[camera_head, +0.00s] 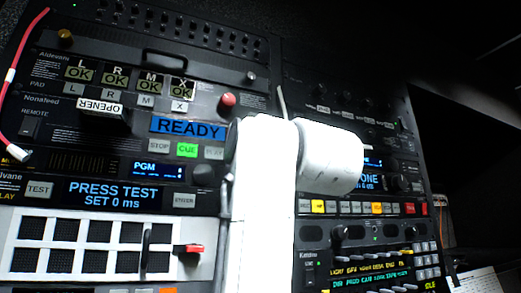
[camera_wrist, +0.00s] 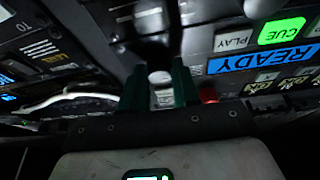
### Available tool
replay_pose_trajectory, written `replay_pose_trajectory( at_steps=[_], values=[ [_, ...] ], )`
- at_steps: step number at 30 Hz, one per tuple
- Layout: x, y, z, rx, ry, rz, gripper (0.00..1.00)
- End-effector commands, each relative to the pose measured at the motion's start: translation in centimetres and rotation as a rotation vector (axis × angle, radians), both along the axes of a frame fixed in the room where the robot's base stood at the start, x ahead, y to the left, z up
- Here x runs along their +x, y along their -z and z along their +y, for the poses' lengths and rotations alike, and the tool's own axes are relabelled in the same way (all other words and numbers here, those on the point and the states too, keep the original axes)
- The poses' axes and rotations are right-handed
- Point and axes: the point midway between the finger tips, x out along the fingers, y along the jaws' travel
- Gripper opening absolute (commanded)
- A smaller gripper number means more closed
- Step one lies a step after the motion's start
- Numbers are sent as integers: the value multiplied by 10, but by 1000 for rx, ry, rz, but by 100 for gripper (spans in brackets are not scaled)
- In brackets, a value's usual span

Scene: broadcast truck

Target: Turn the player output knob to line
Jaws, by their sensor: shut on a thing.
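My gripper (camera_wrist: 159,92) shows in the wrist view, with two dark green fingers closed on a small pale, round-topped knob (camera_wrist: 160,77). The knob stands on the dark player panel beside the PLAY button (camera_wrist: 234,42). The wrist view is upside down relative to the panel lettering. I cannot read the knob's pointer or any position mark such as line. In the head view my white arm covers the gripper and the held knob. The blue READY display (camera_head: 188,127) and green CUE button (camera_head: 187,150) are just left of the arm.
A dark knob (camera_head: 204,175) sits below PLAY beside the PGM display (camera_head: 158,170). A red button (camera_head: 228,100) stands above. An OPENER handle (camera_head: 100,108), a red-tipped switch (camera_head: 188,249) and a red cable (camera_head: 10,92) are to the left. The racks leave little free room.

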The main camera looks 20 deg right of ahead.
Motion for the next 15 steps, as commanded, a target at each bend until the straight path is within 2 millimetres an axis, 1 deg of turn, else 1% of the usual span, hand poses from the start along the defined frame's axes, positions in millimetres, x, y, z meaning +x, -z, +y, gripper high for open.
replay_pose_trajectory(
  at_steps=[15],
  values=[
    [1, 0, 6, 491, 0, 9, 0]
  ],
)
